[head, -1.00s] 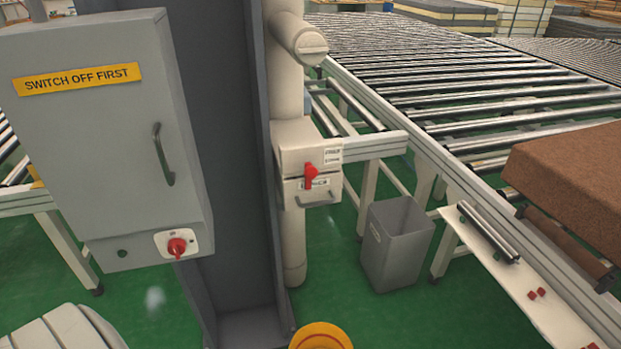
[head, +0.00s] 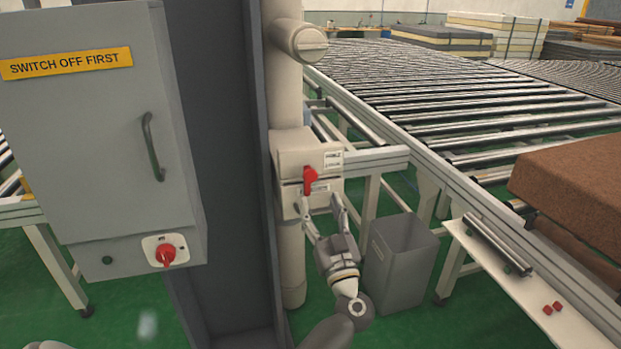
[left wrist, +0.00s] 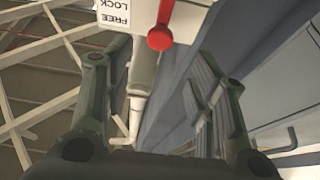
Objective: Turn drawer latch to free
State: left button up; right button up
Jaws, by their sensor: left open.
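The red drawer latch (head: 310,181) is on the front of a pale box (head: 298,143) fixed to the thick pipe. It stands roughly upright across the seam above the drawer (head: 288,199). My left gripper (head: 320,199) is open and empty, just below the latch and in front of the drawer, whose handle it mostly hides. In the left wrist view the latch (left wrist: 160,36) shows at the top, between and beyond the open fingers. A label reading FREE and LOCK (left wrist: 113,14) appears upside down beside it. I cannot tell any contact. My right gripper is out of view.
A grey bin (head: 402,262) stands right of my left gripper. A dark column (head: 215,170) and a grey cabinet (head: 95,140) with a red rotary switch (head: 165,254) are to the left. A roller conveyor (head: 480,130) and a brown mattress (head: 580,175) are at right.

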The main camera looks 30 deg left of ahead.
aim_at(311, 177)
pick_arm(q)
jog(key=p+x, duration=0.1)
jog(key=x, duration=0.9)
jog(key=shift+f, duration=0.1)
jog(key=shift+d, duration=0.1)
grip_shut()
